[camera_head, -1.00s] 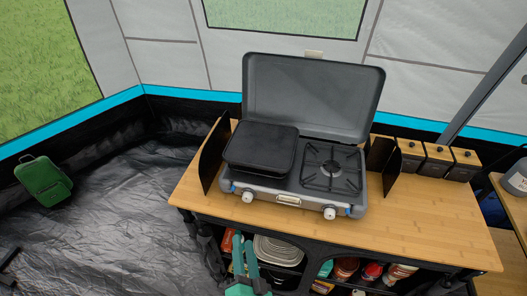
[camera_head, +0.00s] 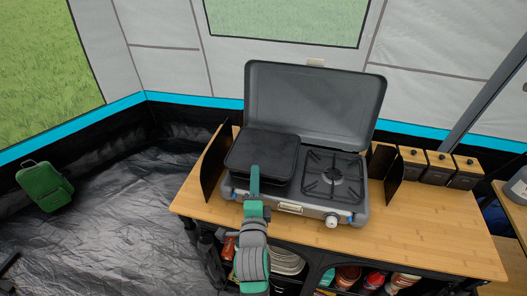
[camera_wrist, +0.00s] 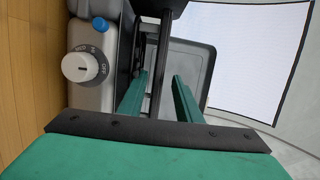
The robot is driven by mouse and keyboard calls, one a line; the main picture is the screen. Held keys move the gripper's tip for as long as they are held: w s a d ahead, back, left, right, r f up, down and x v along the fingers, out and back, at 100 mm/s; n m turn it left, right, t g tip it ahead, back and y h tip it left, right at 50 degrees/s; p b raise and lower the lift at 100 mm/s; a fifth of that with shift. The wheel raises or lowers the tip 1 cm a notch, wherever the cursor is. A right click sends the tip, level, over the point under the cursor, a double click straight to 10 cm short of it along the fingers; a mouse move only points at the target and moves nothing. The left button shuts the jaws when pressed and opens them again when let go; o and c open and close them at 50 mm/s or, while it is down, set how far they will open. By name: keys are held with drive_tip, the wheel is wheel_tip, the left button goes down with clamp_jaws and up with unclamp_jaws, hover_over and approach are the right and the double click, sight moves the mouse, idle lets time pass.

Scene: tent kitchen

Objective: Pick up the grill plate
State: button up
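The grill plate (camera_head: 262,150) is a flat black square plate over the left side of the grey camping stove (camera_head: 345,208). My gripper (camera_head: 255,170) is at the plate's front edge, reaching in from the front. In the wrist view my gripper (camera_wrist: 160,76) has its two green fingers apart. The plate's dark edge (camera_wrist: 166,45) shows as a bar running between them, with a gap towards the right finger. The fingers look open around the edge, not clamped. My gripper hides part of the stove's front and its left knob in the head view.
The raised stove lid (camera_head: 315,100) stands behind the plate. A dark side panel (camera_head: 214,160) is close on the left. A bare burner (camera_head: 333,175) is to the right. A stove knob (camera_wrist: 84,67) is near my gripper. The wooden tabletop (camera_head: 430,225) is clear at right.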

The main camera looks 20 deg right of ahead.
sight(251, 164)
drive_tip(key=shift+w+a+f+x, duration=0.1)
drive_tip(key=shift+a+x, duration=0.1)
drive_tip(key=shift+x, duration=0.9)
drive_tip(key=shift+w+a+f+x, duration=0.1)
drive_tip(key=shift+a+x, duration=0.1)
drive_tip(key=shift+x, duration=0.9)
drive_tip(key=shift+w+a+f+x, duration=0.1)
drive_tip(key=shift+a+x, duration=0.15)
drive_tip(key=shift+x, duration=0.85)
drive_tip(key=shift+r, duration=0.1)
clamp_jaws()
